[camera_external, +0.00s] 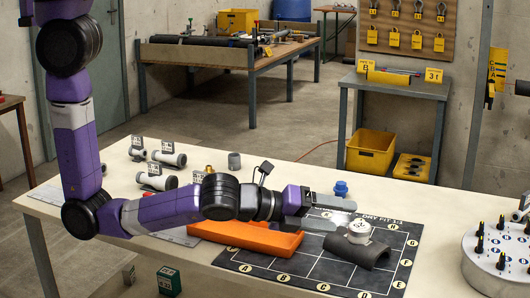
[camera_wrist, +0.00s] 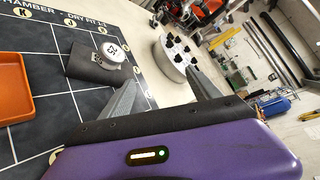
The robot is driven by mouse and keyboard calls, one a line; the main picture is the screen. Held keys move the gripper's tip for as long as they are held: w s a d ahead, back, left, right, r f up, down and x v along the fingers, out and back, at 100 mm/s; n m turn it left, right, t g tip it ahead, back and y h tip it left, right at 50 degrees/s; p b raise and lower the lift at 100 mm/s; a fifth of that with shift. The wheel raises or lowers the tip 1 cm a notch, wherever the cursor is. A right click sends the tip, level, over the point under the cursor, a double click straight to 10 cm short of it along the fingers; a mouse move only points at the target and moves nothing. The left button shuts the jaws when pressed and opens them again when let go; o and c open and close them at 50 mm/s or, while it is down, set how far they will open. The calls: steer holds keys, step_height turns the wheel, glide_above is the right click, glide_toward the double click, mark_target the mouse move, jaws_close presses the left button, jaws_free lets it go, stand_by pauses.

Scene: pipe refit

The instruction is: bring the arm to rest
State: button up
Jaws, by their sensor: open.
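My purple arm reaches across the pale workbench from the left in the external view. My gripper (camera_external: 325,211) is open and empty, its two grey fingers apart above the dark lettered mat (camera_external: 290,270). The fingers also show in the wrist view (camera_wrist: 165,88), with nothing between them. A dark half-round pipe piece (camera_external: 356,249) lies on the mat, to the right of and below my gripper in the external view. A white round part with dark markings (camera_external: 359,230) sits on it; both show in the wrist view, the white part at upper left (camera_wrist: 113,51).
An orange tray (camera_external: 245,238) lies under my forearm. A blue fitting (camera_external: 341,188) stands behind my gripper. A round grey stand with black pegs (camera_external: 488,262) is at the right. Tagged pipe fittings (camera_external: 157,180) lie at the back left.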

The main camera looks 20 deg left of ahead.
steer(key=w+a+r+n+t, duration=0.15)
steer(key=w+a+n, duration=0.25)
steer(key=a+n, duration=0.85)
steer(key=w+a+n+t, duration=0.3)
steer(key=a+n, duration=0.7)
steer(key=a, duration=0.5)
steer(key=s+a+n+y, duration=0.2)
steer(key=a+n+y, duration=0.2)
steer(key=a, duration=0.4)
steer(key=s+a+n+t+y, duration=0.1)
steer(key=s+a+n+y, duration=0.2)
steer(key=a, duration=0.5)
steer(key=s+a+n+y, duration=0.3)
steer(key=a+n+y, duration=0.1)
steer(key=a, duration=0.4)
steer(key=shift+r+n+y, duration=0.3)
steer(key=shift+r+n, duration=0.05)
steer(key=shift+n, duration=0.5)
